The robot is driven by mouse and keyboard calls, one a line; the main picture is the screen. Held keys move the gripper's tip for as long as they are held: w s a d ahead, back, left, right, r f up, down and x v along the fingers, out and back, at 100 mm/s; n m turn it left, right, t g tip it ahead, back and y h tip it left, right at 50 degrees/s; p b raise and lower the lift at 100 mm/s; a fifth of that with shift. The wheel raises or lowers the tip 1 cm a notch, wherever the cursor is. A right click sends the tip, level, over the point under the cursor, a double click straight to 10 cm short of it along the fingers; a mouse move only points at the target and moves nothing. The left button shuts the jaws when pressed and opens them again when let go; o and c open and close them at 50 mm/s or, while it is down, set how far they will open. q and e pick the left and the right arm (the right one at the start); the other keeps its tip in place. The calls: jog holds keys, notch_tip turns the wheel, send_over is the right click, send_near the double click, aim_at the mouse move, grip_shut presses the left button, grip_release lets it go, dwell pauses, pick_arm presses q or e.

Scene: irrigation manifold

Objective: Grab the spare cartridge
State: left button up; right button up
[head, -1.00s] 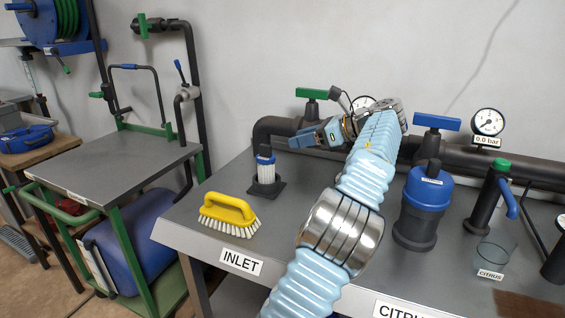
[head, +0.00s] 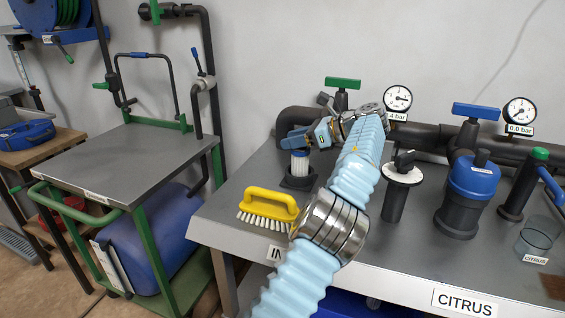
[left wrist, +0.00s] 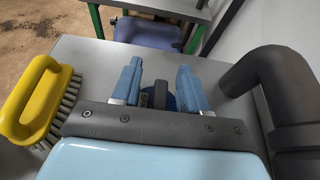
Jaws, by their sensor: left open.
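The spare cartridge (head: 299,165), white and pleated with a blue top, stands upright in a dark square holder (head: 298,183) on the grey bench. My left gripper (head: 297,139) is open at the cartridge's top, and its fingers partly cover that top in the head view. In the left wrist view my left gripper (left wrist: 159,72) has its two blue fingers apart, with the cartridge's dark and blue top (left wrist: 158,97) showing between them. Whether either finger touches it I cannot tell. My right gripper is not in view.
A yellow brush (head: 268,205) lies just left of the holder. A dark pipe (head: 292,118) with a green-handled valve (head: 342,84) runs behind. A dark cylinder with a white rim (head: 402,174) and a blue-topped housing (head: 473,180) stand to the right.

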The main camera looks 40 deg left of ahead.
pick_arm(q)
jog(key=shift+a, duration=0.15)
jog(key=shift+c, duration=0.2)
grip_shut()
